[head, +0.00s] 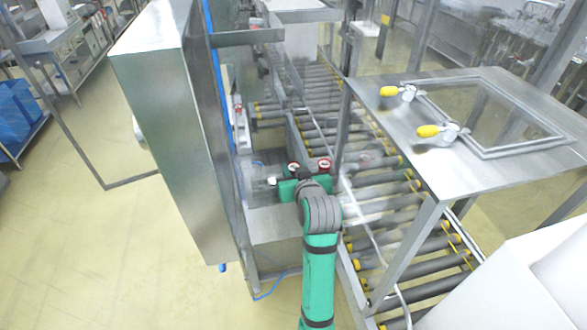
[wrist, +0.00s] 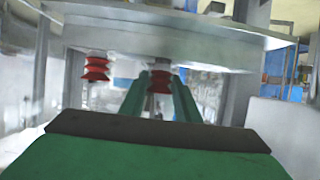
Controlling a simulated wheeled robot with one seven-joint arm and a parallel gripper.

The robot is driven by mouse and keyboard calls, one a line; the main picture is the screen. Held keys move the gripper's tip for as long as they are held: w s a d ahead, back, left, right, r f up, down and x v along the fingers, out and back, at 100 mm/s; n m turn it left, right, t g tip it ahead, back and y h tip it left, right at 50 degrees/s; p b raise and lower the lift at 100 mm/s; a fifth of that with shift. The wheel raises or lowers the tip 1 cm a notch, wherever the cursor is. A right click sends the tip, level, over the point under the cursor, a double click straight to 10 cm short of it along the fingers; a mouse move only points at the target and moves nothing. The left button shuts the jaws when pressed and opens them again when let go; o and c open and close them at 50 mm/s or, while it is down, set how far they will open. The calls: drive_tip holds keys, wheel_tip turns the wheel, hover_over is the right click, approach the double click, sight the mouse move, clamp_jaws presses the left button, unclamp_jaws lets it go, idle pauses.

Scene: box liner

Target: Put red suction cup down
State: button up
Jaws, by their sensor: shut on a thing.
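Two red suction cups show in the wrist view. The other red suction cup (wrist: 96,68) hangs below the same plate to the left, apart from my gripper. In the head view my gripper (head: 303,181) is inside the machine, with two small red and white round parts (head: 324,165) just beyond it. The fingertips are too small there to make out.
A tall metal cabinet (head: 170,110) stands close on the left of my arm. A roller conveyor (head: 400,240) runs along the right. A metal table with yellow-handled clamps (head: 428,131) stands above it. The yellow floor at left is open.

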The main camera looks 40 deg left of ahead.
drive_tip(key=shift+f, duration=0.3)
drive_tip(key=o, duration=1)
drive_tip(key=shift+o, duration=0.2)
drive_tip(key=shift+r, duration=0.1)
